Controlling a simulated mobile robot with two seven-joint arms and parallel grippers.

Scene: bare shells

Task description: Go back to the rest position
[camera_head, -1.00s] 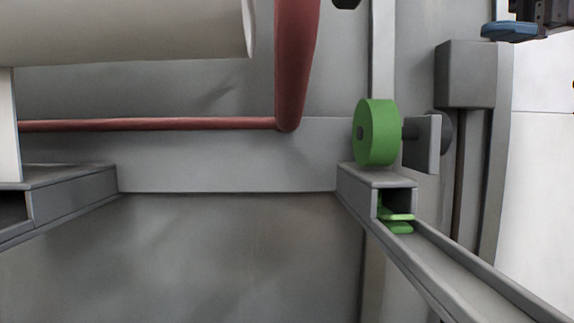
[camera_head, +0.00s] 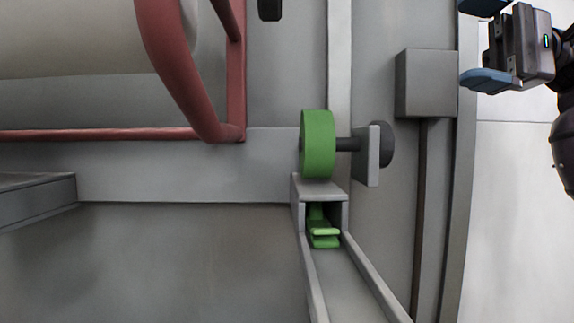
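My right gripper (camera_head: 480,42) is at the top right of the head view, with its arm coming in from the right edge. Its two blue fingers are spread wide apart, with nothing between them. The upper finger is partly cut off by the top edge. It is to the right of the grey box on the wall and apart from it. My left gripper is not in view.
A green wheel (camera_head: 317,144) on a dark axle stands above a grey channel (camera_head: 318,187) with green pieces (camera_head: 323,235) inside. A red tube frame (camera_head: 190,85) is at upper left. A grey box (camera_head: 427,83) is on the wall. A grey ledge (camera_head: 38,198) is at left.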

